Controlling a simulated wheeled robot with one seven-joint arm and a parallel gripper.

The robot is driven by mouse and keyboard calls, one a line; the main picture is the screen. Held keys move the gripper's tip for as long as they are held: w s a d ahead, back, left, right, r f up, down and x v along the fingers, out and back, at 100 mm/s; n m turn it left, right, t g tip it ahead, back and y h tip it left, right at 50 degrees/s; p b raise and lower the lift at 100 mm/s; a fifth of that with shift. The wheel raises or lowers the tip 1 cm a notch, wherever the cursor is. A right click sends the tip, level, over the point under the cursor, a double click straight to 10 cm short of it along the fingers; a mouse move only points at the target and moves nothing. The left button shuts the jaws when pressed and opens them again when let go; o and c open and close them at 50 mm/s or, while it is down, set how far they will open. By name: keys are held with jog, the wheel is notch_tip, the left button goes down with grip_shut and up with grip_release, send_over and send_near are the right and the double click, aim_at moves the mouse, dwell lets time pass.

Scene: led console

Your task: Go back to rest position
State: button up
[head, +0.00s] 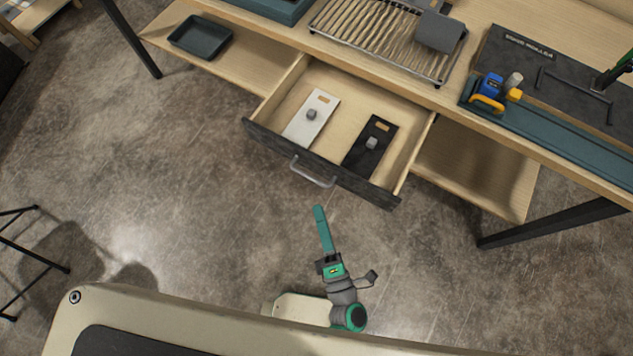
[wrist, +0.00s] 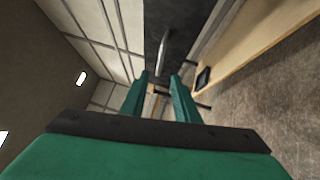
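My gripper (head: 320,212) hangs over the floor in front of the open drawer, apart from it, in the head view. In the wrist view, the two green fingers of my gripper (wrist: 162,82) stand apart with nothing held between them. The drawer (head: 410,165) is pulled out of the table, and its metal handle (head: 312,172) is free of my gripper. A white plate (head: 311,117) and a black plate (head: 369,148), each with a small grey knob, lie in the drawer. The handle also shows beyond the fingers in the wrist view (wrist: 162,52).
A dark tray (head: 201,36) lies on the lower shelf. A black stand (head: 35,240) is at left. The floor (head: 180,210) around my arm is clear.

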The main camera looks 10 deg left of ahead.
jog(key=shift+s+d, duration=0.3)
jog(key=shift+s, duration=0.35)
jog(key=s+d+r+m+g+h, duration=0.1)
jog(key=s+r+m+h, duration=0.2)
jog(key=m, duration=0.9)
jog(key=s+d+r+m+g+h, duration=0.1)
jog(key=s+r+m+h, duration=0.3)
jog(key=m, duration=0.8)
jog(key=shift+s+r+m+g+h, duration=0.15)
jog(key=shift+s+m+g+h, duration=0.15)
jog(key=shift+s+h, duration=0.5)
jog(key=shift+s+d, duration=0.1)
jog(key=shift+d, duration=0.05)
dwell(2.3)
